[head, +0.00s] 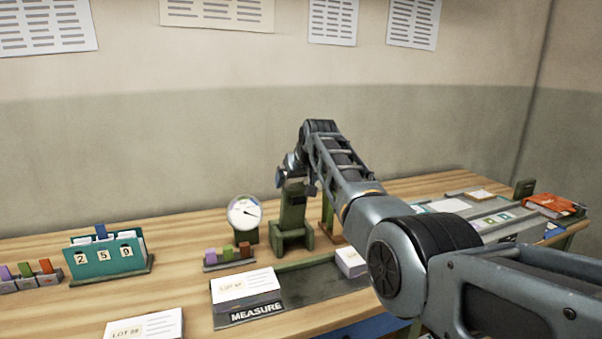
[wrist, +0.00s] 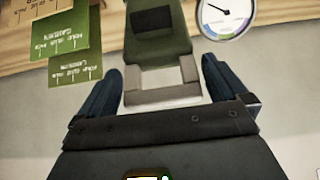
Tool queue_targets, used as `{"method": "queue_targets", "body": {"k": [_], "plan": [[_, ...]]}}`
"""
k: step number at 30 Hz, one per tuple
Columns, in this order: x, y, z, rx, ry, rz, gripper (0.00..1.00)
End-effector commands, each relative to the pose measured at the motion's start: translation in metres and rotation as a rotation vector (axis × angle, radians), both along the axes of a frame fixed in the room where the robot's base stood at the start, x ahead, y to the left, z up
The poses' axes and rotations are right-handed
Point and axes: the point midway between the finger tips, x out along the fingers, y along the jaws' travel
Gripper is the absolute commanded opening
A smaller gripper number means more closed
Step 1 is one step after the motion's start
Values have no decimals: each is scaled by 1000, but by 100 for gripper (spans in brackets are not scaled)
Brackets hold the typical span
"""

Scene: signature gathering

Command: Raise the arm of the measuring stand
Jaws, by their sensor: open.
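The measuring stand (head: 293,215) is a green upright post on a foot, standing at the back of the table behind the MEASURE mat. My gripper (head: 286,176) is at its top, partly hidden by my own arm. In the wrist view, my gripper (wrist: 162,66) is open, with one dark finger on each side of a pale grey bar-like part (wrist: 162,96) at the end of the green stand (wrist: 158,48). I cannot tell whether the fingers touch it; gaps seem to show. A round white dial (head: 244,212) stands just left of the stand.
The dark MEASURE mat (head: 310,290) holds paper stacks in front of the stand. A small tab rack (head: 229,257) and a teal number holder (head: 108,254) are left. Green cards (wrist: 75,35) show in the wrist view. A red book (head: 553,205) lies far right.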

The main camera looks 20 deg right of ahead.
Motion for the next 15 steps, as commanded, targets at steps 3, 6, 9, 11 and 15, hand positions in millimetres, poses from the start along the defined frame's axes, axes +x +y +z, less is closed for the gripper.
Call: {"method": "queue_targets", "body": {"k": [3, 6, 9, 11, 15], "plan": [[-7, 0, 8, 0, -3, 0, 100], [-16, 0, 15, 0, -2, 0, 100], [-24, 0, 25, -1, -3, -1, 100], [-30, 0, 29, 0, -2, 0, 100], [-40, 0, 41, 0, -2, 0, 100]]}}
